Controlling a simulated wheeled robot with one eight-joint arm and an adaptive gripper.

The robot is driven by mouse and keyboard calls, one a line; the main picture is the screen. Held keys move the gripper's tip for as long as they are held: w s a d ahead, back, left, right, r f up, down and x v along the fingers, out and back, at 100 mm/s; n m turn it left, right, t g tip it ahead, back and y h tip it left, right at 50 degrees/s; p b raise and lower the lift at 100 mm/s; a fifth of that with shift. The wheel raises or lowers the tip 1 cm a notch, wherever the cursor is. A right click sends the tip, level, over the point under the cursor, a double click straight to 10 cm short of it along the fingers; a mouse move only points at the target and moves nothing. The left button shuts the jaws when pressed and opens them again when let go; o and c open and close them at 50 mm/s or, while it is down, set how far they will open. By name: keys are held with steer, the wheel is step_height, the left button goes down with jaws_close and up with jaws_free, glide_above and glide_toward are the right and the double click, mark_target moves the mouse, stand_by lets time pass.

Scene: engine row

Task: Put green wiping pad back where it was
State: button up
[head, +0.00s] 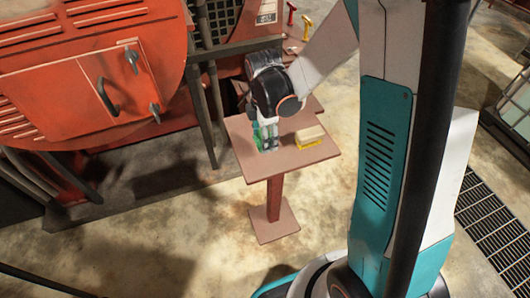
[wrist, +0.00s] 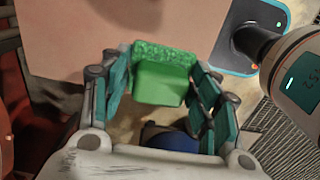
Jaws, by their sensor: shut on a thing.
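The green wiping pad (wrist: 162,82) sits between the two fingers of my gripper (wrist: 163,88) in the wrist view, with a rough darker green strip along its far edge. My gripper is shut on it. In the head view my gripper (head: 267,146) points down over the left part of a small brown pedestal table (head: 240,129). Only a sliver of the green pad (head: 257,138) shows there, mostly hidden by the fingers. I cannot tell whether the pad touches the tabletop. The tabletop (wrist: 120,30) also fills the upper left of the wrist view.
A yellow block with a cream top (head: 309,137) lies on the table just right of my gripper. An orange engine housing (head: 95,85) with dark pipes stands close on the left. A red handle (head: 291,14) and a yellow handle (head: 307,27) stand behind. Open floor lies in front.

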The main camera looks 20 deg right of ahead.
mark_target(265, 156)
steer(key=shift+f+b, duration=0.95)
steer(key=shift+f, duration=2.1)
steer(key=shift+f, duration=0.1)
steer(key=o, duration=1.1)
